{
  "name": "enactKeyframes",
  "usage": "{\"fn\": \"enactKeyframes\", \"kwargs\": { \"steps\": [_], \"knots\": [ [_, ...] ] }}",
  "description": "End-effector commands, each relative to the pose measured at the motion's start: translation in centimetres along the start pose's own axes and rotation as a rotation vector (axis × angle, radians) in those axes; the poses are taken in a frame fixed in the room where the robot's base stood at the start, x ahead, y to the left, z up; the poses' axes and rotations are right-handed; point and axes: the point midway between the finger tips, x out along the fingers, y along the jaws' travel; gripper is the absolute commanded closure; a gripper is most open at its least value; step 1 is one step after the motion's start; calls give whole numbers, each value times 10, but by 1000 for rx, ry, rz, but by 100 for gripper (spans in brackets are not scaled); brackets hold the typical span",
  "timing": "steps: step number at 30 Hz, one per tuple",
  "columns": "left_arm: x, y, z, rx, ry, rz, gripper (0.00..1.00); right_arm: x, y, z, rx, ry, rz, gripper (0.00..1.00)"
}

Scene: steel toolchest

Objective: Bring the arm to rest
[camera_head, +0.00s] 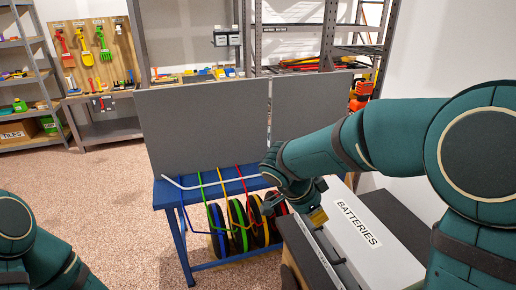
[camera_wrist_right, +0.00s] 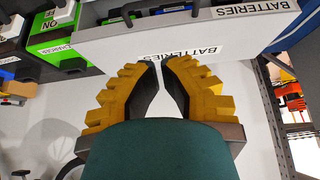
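My right arm enters the head view from the right, bent at the elbow. Its gripper (camera_head: 318,215) hangs at the left edge of the white top labelled BATTERIES (camera_head: 375,250). In the right wrist view the yellow fingers of this gripper (camera_wrist_right: 161,65) have a narrow gap between their dark pads, with nothing between them. Beyond the tips is a white panel labelled BATTERIES (camera_wrist_right: 230,48); I cannot tell if they touch. My left arm shows at the lower left of the head view, with its gripper out of view.
A blue rack (camera_head: 187,235) with coloured cable reels stands left of the right gripper, before grey panels (camera_head: 205,125). Shelves and a tool board (camera_head: 95,50) stand behind. A green case (camera_wrist_right: 60,28) is at the upper left in the wrist view. Floor is clear at left.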

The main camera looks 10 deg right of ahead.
Motion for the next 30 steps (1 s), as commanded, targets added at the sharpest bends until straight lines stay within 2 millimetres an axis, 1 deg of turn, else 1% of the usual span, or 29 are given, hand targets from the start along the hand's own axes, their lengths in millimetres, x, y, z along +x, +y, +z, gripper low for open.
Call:
{"fn": "enactKeyframes", "kwargs": {
  "steps": [2, 5, 8, 9, 11, 12, 14, 15, 17, 18, 21, 25, 27, 30],
  "knots": [
    [0, 0, 0, 0, 0, 0, 100, 4, 0, 5, -23, -12, 2, 100],
    [1, 0, 0, 0, -1, 0, 100, 19, 2, 25, -120, -68, 5, 100],
    [1, -1, 1, 0, -1, 0, 100, 45, 6, 62, -292, -177, -4, 100],
    [2, -1, 1, 0, -2, 0, 100, 56, 8, 80, -369, -232, -15, 100],
    [2, -1, 1, 1, -2, 0, 100, 73, 14, 108, -484, -316, -43, 100],
    [3, -1, 1, 1, -3, 0, 100, 83, 18, 126, -555, -370, -66, 100],
    [3, -1, 2, 1, -3, 0, 100, 96, 25, 151, -652, -447, -109, 100],
    [4, -1, 2, 1, -4, 0, 100, 105, 30, 167, -710, -494, -143, 100],
    [4, -2, 2, 1, -4, 0, 100, 116, 37, 189, -787, -557, -200, 100],
    [4, -2, 2, 1, -5, 0, 100, 123, 42, 203, -834, -594, -242, 100],
    [5, -2, 3, 2, -6, 1, 100, 139, 54, 234, -932, -662, -354, 100],
    [6, -2, 3, 2, -7, 1, 100, 156, 70, 265, -1027, -695, -504, 100],
    [6, -2, 3, 2, -7, 1, 100, 164, 77, 276, -1067, -688, -574, 100],
    [7, -3, 4, 2, -8, 1, 100, 173, 86, 288, -1113, -659, -650, 100]
  ]
}}
